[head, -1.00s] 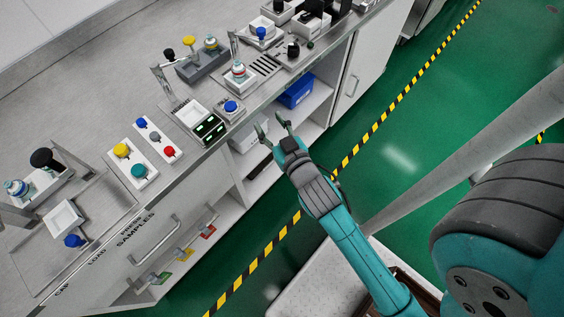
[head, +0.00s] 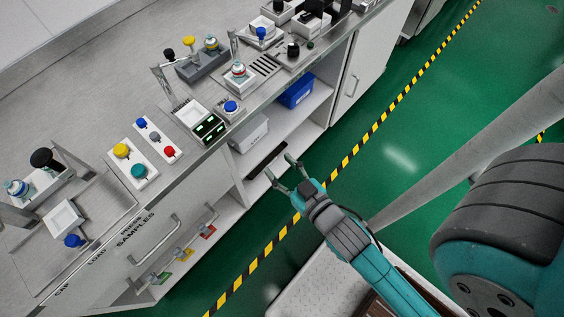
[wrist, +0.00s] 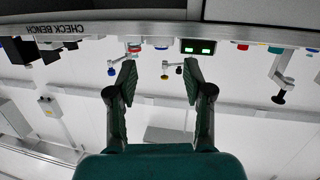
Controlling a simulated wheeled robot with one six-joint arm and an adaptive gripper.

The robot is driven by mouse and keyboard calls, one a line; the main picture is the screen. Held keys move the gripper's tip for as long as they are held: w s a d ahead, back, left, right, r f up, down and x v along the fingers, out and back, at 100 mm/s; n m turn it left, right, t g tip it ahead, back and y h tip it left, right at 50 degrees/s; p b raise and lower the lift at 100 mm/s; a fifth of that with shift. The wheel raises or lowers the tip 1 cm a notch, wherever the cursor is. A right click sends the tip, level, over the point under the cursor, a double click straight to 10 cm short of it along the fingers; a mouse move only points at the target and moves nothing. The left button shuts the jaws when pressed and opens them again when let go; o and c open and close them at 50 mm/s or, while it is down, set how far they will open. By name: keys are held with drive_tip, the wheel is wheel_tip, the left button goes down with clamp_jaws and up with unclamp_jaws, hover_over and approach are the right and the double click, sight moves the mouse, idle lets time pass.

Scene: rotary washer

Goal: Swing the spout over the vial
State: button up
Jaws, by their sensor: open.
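A small vial-like bottle (head: 239,72) with a red-and-blue band stands upright beside a slotted drain plate (head: 265,65) on the bench. A thin grey upright part (head: 233,43), possibly the spout, rises just behind it; its outlet is too small to make out. I cannot tell where it points relative to the bottle. My gripper (head: 279,166) is open and empty, out in front of the bench and well apart from both. In the wrist view my gripper (wrist: 159,66) shows two spread fingers with nothing between them.
The bench front edge (head: 255,108) lies between my gripper and the bench-top devices. A button panel (head: 146,153), a green-lit display (head: 208,128) and a blue knob (head: 231,106) stand nearer. Below are open shelves with a blue bin (head: 297,91).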

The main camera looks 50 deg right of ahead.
drive_tip(key=shift+c, duration=0.2)
clamp_jaws()
drive_tip(key=w+d+r+m+h, duration=0.2)
drive_tip(key=w+d+m, duration=1)
drive_tip(key=d+m, duration=0.15)
drive_tip(key=w+d+r+m+t+y, duration=0.1)
drive_tip(key=w+d+r+m, duration=0.1)
drive_tip(key=d+r, duration=0.4)
drive_tip(key=w+d+r+m+t+y, duration=0.1)
drive_tip(key=w+d+r+m, duration=0.15)
drive_tip(key=d+r, duration=0.3)
drive_tip(key=w+a, duration=0.1)
drive_tip(key=w, duration=0.7)
drive_tip(key=shift+a+f, duration=0.15)
drive_tip(key=shift+a, duration=0.1)
